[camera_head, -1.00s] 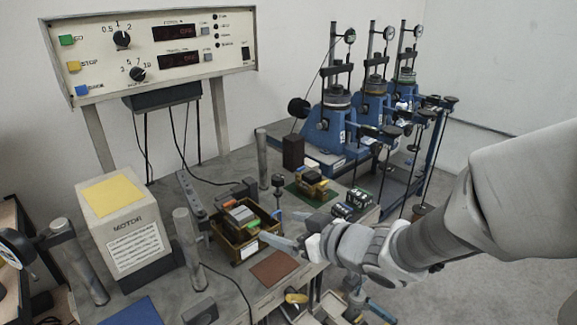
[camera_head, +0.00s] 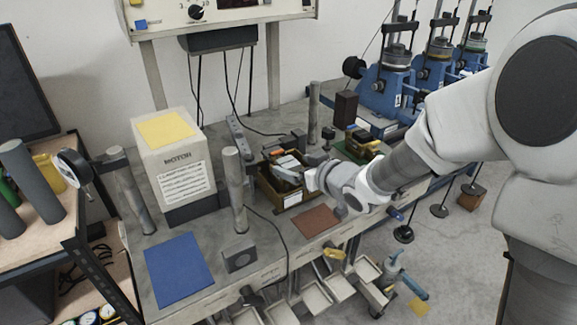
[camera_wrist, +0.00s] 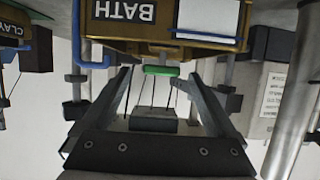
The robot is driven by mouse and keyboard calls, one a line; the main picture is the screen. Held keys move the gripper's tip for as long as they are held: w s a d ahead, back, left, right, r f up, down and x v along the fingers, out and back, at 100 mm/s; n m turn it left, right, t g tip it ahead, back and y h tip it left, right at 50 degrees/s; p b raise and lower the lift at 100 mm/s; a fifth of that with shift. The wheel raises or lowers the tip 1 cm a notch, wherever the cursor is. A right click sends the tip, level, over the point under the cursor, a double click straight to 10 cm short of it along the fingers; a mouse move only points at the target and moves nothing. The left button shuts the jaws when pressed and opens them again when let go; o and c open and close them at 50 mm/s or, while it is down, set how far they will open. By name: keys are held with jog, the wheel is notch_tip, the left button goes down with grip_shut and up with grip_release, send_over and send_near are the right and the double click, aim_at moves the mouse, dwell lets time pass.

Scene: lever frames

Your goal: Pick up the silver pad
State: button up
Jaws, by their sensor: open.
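The motor box (camera_head: 172,165) and a grey post (camera_head: 233,190) stand left of the tray. A brown mat (camera_head: 318,220) lies in front of it and a blue mat (camera_head: 178,270) at front left. A dark block (camera_head: 346,108) and blue machines (camera_head: 395,92) stand behind, to the right.

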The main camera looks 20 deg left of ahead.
jog(key=shift+x, duration=1.25)
grip_shut()
